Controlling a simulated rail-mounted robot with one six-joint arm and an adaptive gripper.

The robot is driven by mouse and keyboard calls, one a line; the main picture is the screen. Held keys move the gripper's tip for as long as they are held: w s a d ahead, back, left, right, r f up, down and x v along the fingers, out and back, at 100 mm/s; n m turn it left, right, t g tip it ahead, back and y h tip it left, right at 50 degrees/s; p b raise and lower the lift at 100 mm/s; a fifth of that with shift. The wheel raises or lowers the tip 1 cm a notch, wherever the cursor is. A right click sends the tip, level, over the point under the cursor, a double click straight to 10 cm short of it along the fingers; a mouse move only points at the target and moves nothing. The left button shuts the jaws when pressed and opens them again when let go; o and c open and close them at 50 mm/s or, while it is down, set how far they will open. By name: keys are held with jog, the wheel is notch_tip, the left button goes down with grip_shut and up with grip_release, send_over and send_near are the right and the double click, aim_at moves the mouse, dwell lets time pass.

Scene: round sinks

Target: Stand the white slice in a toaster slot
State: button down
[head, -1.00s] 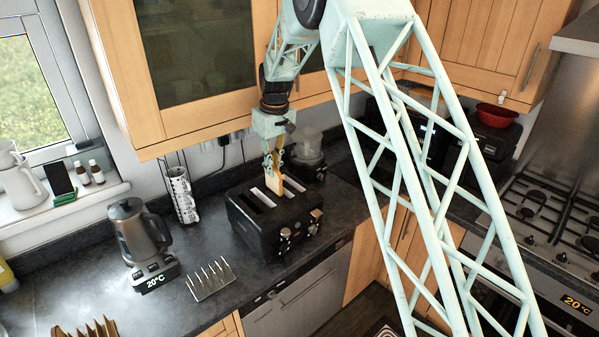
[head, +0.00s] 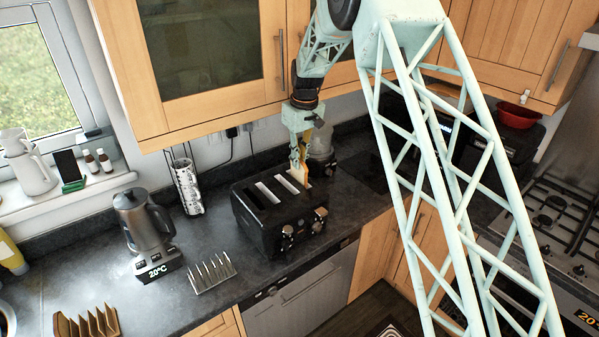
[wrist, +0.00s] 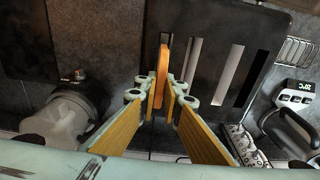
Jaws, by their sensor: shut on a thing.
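The slice (wrist: 161,75) shows edge-on in the wrist view, with an orange-brown crust, upright between my fingertips. In the head view the slice (head: 307,176) is small and partly hidden by my gripper (head: 299,166). My gripper is shut on it, with fingers either side in the wrist view (wrist: 162,98). The black toaster (head: 270,225) lies below, with several long slots, some pale inside. The slice is at the toaster's right end in the head view, roughly in line with the end slot. I cannot tell whether its lower edge is inside that slot.
A kettle (head: 144,220) on its base and a metal rack (head: 213,274) stand left of the toaster. A jar-like appliance (head: 322,160) is close by my gripper. Wall cabinets (head: 215,50) hang above.

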aim_at(298, 171)
jog(key=shift+a+f, duration=0.1)
jog(key=shift+f+b, duration=0.7)
jog(key=shift+f, duration=1.55)
jog(key=shift+f, duration=0.15)
jog(key=c, duration=2.8)
grip_release()
jog(key=r, duration=0.4)
jog(key=r+b, duration=0.1)
jog(key=r, duration=0.3)
jog(key=s+d+r, duration=0.1)
jog(key=r, duration=0.3)
jog(key=shift+r, duration=0.15)
jog(key=shift+s, duration=0.1)
